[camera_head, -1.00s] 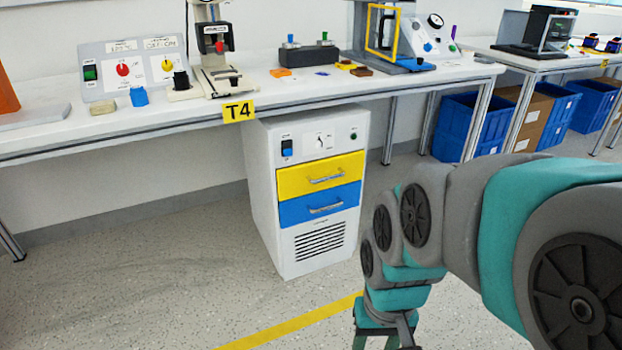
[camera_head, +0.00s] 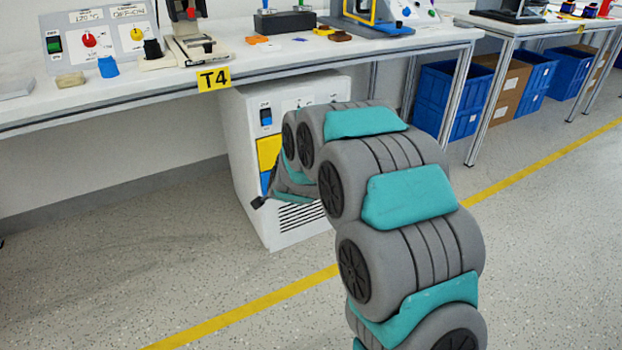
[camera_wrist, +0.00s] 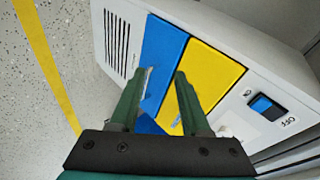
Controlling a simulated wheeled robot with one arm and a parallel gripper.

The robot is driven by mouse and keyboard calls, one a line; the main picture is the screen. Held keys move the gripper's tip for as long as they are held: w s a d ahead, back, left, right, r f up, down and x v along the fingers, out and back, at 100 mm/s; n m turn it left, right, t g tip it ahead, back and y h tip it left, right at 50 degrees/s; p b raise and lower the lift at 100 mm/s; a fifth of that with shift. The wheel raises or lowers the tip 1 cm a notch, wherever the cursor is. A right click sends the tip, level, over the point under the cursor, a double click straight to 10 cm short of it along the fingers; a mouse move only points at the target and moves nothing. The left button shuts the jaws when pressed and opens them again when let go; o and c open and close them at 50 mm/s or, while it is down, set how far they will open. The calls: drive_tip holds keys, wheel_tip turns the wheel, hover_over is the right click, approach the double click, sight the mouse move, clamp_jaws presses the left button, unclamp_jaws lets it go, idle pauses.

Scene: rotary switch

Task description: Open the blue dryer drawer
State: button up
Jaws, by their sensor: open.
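A sliver of the blue drawer (camera_head: 265,183) shows below the yellow drawer (camera_head: 268,152). In the wrist view the cabinet is turned, with the blue drawer (camera_wrist: 163,50) left of the yellow drawer (camera_wrist: 212,72). My gripper (camera_wrist: 160,75) is open in front of the drawers, its left finger over the blue drawer near its metal handle (camera_wrist: 147,80) and its right finger over the yellow one. I see nothing held. Contact with the handle cannot be told.
The bench (camera_head: 130,94) overhangs the cabinet, its front edge marked by the T4 label (camera_head: 214,79). A table leg (camera_head: 462,95) and blue crates (camera_head: 450,100) stand to the right. The floor in front is open, crossed by a yellow line (camera_head: 240,312).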

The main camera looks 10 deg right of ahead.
drive_tip(key=w+d+f+m+t+h+b, duration=0.1)
drive_tip(key=w+d+f+m+t+h, duration=0.7)
drive_tip(key=f+m, duration=0.35)
drive_tip(key=shift+g+h, duration=0.6)
drive_tip(key=shift+h, duration=0.1)
drive_tip(key=x, duration=0.8)
drive_tip(key=shift+w, duration=0.35)
clamp_jaws()
idle(0.3)
